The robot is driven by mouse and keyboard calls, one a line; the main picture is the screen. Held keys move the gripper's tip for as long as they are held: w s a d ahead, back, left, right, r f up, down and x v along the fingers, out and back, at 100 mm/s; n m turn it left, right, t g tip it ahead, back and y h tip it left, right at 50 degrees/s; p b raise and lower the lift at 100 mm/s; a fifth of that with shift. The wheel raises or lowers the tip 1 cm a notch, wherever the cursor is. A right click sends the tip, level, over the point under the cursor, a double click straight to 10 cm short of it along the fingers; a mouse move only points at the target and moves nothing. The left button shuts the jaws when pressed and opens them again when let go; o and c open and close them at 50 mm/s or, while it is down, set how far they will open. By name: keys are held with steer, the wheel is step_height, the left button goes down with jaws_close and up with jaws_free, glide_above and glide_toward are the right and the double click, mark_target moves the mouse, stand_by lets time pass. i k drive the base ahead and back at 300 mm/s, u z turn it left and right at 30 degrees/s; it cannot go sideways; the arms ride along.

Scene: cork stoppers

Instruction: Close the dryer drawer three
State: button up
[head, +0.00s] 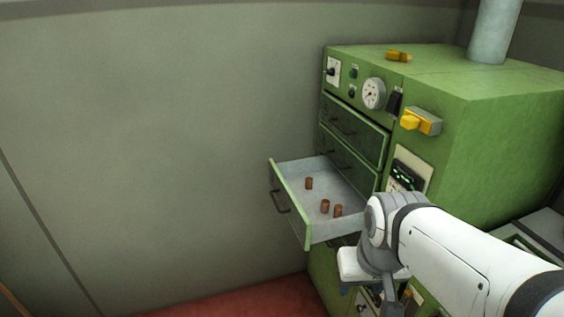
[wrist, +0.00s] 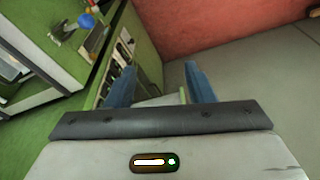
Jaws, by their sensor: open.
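The open drawer (head: 291,206) is pulled out from the front of the green dryer (head: 505,135), below two shut drawers. It has a green front, a dark handle (head: 280,202) and a pale grey tray. Three brown cork stoppers (head: 325,206) stand inside it. My gripper (wrist: 161,80) is open, its two blue fingers apart with nothing seen held. In the head view its white body is at the drawer's near right side, and its fingertips are hidden. In the wrist view a grey and green strip, apparently the drawer, shows between the fingers; contact cannot be told.
The two upper drawers (head: 355,131) are shut. A gauge (head: 373,93), switches and a yellow-handled box (head: 421,121) are on the dryer front. A yellow item (head: 398,56) and a grey pipe (head: 494,30) are on top. Red floor (head: 245,303) lies clear by the grey wall.

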mark_target(302, 206)
steer(key=k, duration=1.3)
steer(key=z, duration=0.2)
steer(key=i, duration=1.8)
steer(key=u, duration=0.8)
